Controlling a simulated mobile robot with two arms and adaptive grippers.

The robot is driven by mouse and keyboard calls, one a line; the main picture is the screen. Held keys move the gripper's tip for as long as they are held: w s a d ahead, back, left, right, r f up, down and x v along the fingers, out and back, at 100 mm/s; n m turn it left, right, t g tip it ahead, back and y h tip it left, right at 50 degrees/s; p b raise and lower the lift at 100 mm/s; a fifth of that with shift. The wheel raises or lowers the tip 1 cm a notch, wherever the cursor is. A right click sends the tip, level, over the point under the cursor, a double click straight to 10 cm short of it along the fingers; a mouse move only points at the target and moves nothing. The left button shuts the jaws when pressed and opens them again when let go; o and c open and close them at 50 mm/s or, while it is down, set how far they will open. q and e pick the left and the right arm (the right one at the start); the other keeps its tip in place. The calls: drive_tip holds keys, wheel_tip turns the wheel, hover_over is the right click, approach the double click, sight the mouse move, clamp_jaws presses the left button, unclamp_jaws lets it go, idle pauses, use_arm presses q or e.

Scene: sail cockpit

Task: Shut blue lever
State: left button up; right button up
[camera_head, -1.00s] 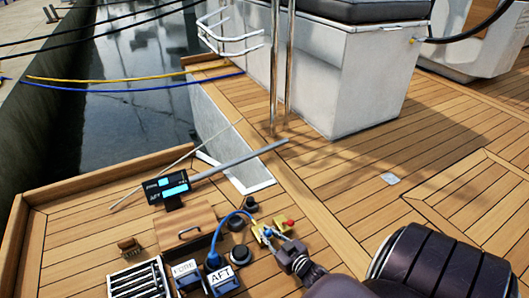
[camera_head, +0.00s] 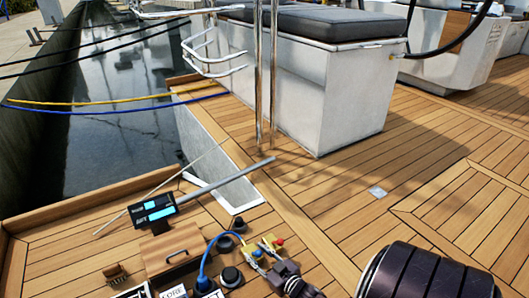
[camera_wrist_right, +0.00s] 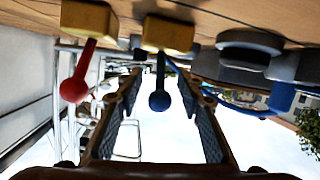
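The blue lever (camera_head: 257,253) has a round blue knob on a short stem from a yellow block. In the right wrist view the blue lever (camera_wrist_right: 159,100) hangs from its yellow block (camera_wrist_right: 168,35) in the upside-down picture. My right gripper (camera_head: 276,266) is close beside the levers. In the wrist view my right gripper's (camera_wrist_right: 160,118) two fingers are spread, with the blue knob showing in the gap between them; I cannot tell whether they touch it. A red lever (camera_wrist_right: 75,88) on its own yellow block is left of the fingers; it also shows in the head view (camera_head: 280,242). My left gripper is not in view.
Dark round knobs (camera_head: 231,277) and a blue cable (camera_head: 212,247) are left of the levers. A display (camera_head: 153,211), a wooden hatch (camera_head: 172,250) and a grey bar (camera_head: 230,175) lie beyond. A white seat box (camera_head: 330,90) stands behind on open teak deck.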

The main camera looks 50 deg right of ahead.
drive_tip(key=v, duration=1.1)
drive_tip(key=shift+s, duration=0.3)
